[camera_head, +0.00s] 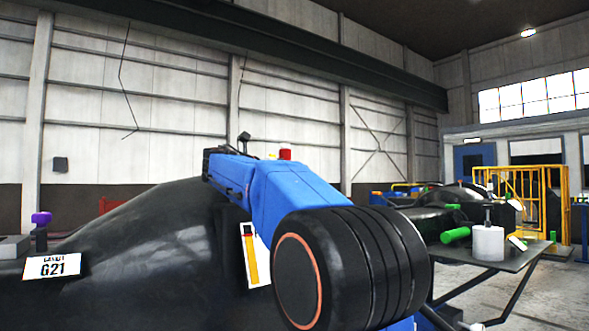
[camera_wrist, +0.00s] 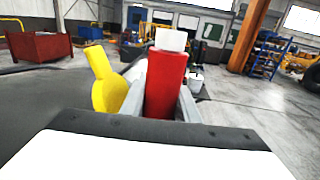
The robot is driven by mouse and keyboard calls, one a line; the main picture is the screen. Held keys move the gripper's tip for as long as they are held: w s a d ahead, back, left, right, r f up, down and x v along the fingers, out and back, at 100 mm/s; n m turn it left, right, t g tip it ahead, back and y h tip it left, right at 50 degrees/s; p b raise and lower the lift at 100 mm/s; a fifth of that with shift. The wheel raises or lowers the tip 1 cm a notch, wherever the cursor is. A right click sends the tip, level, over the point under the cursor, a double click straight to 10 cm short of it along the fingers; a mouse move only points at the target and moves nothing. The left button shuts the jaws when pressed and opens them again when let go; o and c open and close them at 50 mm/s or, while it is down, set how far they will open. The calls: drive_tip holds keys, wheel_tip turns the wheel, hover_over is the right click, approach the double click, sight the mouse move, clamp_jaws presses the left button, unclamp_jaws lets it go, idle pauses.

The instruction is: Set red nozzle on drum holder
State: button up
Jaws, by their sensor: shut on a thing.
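The red nozzle (camera_wrist: 166,85) is a red cylinder with a white end, upright in the wrist view. My gripper (camera_wrist: 160,106) is shut on it, with a grey finger on each side. In the head view a small red piece, which looks like the nozzle (camera_head: 285,154), shows above my blue arm; the fingers are hidden there. A yellow piece (camera_wrist: 107,82) with a rounded knob stands close left of the nozzle in the wrist view; I cannot tell whether they touch. I cannot tell for sure which thing is the drum holder.
A white cylinder (camera_head: 487,243) stands on a flat plate at right, with a green cylinder (camera_head: 455,235) beside it. A purple knob (camera_head: 41,218) stands at left above a G21 label (camera_head: 52,266). A large dark rounded casting (camera_head: 130,255) fills the left. Yellow railings (camera_head: 510,190) stand behind.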

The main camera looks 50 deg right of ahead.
drive_tip(key=o, duration=1)
drive_tip(key=shift+o, duration=0.2)
drive_tip(key=shift+f, duration=0.1)
drive_tip(key=a, duration=0.5)
drive_tip(key=w+a, duration=0.1)
drive_tip(key=a, duration=0.5)
drive_tip(key=w+a, duration=0.1)
drive_tip(key=a, duration=0.5)
drive_tip(key=shift+a, duration=0.2)
